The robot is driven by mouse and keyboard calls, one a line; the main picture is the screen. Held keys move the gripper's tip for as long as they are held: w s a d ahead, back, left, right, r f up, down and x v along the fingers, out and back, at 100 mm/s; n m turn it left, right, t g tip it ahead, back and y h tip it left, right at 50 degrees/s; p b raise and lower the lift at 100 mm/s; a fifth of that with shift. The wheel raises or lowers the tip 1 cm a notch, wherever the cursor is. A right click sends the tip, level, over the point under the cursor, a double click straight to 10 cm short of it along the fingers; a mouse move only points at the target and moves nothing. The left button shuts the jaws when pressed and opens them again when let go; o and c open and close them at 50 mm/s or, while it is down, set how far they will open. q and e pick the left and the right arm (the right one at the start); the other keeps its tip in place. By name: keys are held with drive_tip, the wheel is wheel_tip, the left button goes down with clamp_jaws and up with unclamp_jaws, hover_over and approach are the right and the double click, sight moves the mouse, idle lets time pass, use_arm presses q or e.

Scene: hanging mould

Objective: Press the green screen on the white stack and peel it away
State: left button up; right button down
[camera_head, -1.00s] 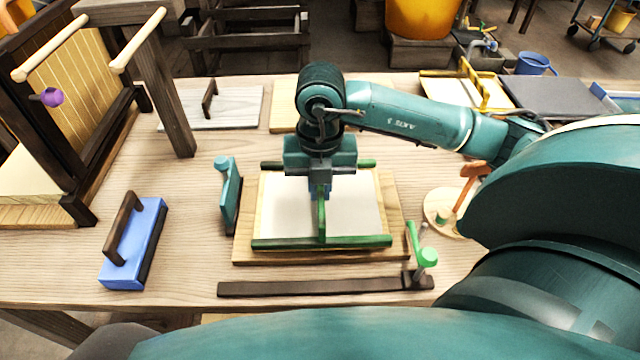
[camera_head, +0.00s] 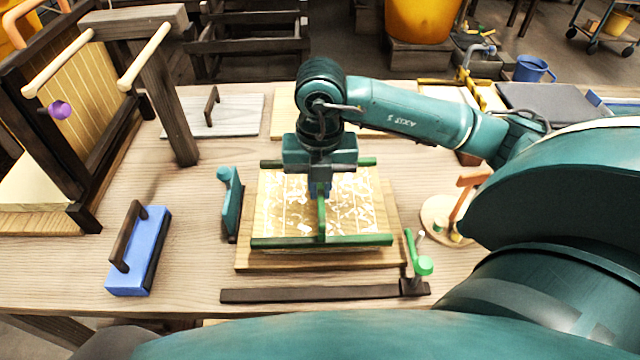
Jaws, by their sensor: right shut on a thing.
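The green screen (camera_head: 350,240) lies flat over the stack on a wooden board (camera_head: 245,259) at the table's middle. Its green bars run along the front and back, with one green bar across the middle. Between the bars, the surface shows tan with a broken white pattern (camera_head: 280,208). I cannot tell how much of this is the screen and how much the white stack under it. My right gripper (camera_head: 320,190) points straight down and is shut on the screen's middle bar. The gripper and wrist hide part of the back bar. My left gripper is not in view.
A teal-handled tool (camera_head: 232,200) stands close left of the board. A blue block with a dark handle (camera_head: 145,255) is farther left. A dark strip with a green lever (camera_head: 420,264) lies in front. A wooden rack (camera_head: 90,150) stands at far left.

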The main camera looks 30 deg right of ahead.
wheel_tip(320, 180, up, 6)
drive_tip(key=p, duration=0.4)
drive_tip(key=shift+r, duration=0.25)
idle(0.3)
